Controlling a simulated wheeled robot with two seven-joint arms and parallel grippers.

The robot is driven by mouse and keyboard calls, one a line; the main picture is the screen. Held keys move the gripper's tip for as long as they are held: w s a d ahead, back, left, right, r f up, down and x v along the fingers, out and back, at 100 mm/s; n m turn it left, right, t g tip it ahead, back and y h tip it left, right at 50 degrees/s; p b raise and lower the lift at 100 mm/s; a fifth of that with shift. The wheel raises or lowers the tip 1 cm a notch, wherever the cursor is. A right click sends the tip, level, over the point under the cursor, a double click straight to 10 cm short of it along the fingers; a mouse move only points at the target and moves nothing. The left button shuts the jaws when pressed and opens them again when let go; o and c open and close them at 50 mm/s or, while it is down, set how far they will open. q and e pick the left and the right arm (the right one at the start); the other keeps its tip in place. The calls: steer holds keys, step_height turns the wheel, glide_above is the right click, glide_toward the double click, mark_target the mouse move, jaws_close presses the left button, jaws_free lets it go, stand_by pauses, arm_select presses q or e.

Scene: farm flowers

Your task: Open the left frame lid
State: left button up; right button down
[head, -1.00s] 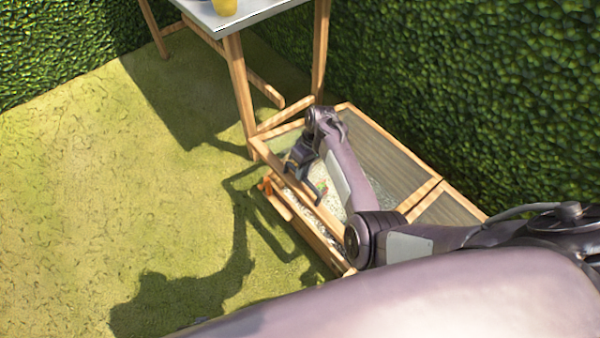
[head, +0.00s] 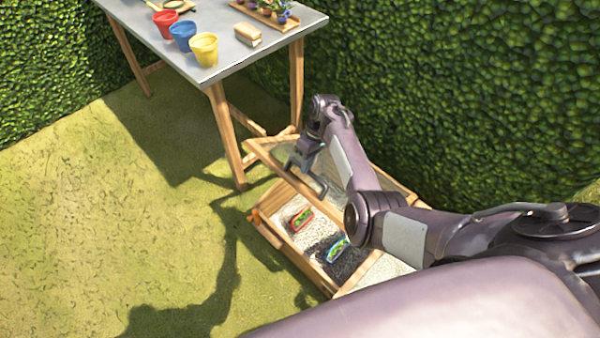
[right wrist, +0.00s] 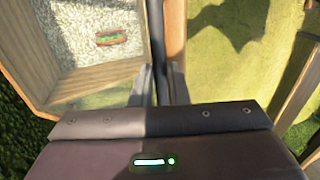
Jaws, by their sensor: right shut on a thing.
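The left frame lid (head: 268,158), a wood-edged clear panel, stands tilted up above the left part of the wooden cold frame (head: 290,258). My right gripper (head: 318,184) is shut on the lid's front rail. The right wrist view shows the fingers (right wrist: 160,82) at the wooden rail (right wrist: 174,35). Under the raised lid, a red-green packet (head: 301,219) lies on pale gravel and a blue-green packet (head: 337,249) on dark soil. The red-green packet also shows in the right wrist view (right wrist: 111,37). My right arm hides part of the lid and frame. My left gripper is out of view.
A grey-topped table (head: 224,45) stands behind the frame, holding red (head: 166,23), blue (head: 183,36) and yellow (head: 204,49) pots. Its wooden leg (head: 226,135) is close to the lid. A hedge (head: 470,100) borders the right. Grass at left is free.

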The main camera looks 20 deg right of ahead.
steer(key=d+r, duration=0.2)
steer(key=w+d+r+p, duration=0.1)
steer(key=d, duration=0.1)
steer(key=shift+d, duration=0.1)
steer(key=shift+s+f, duration=0.1)
steer(key=c, duration=1.8)
jaws_free()
steer(key=shift+o, duration=1.2)
steer(key=shift+d+f, duration=0.15)
steer(key=shift+f, duration=0.1)
steer(key=shift+o, duration=0.8)
steer(key=shift+w+d+f, duration=0.15)
steer(key=shift+w+d, duration=0.05)
steer(key=shift+w, duration=0.05)
steer(key=shift+a+r, duration=0.1)
steer(key=shift+r, duration=0.1)
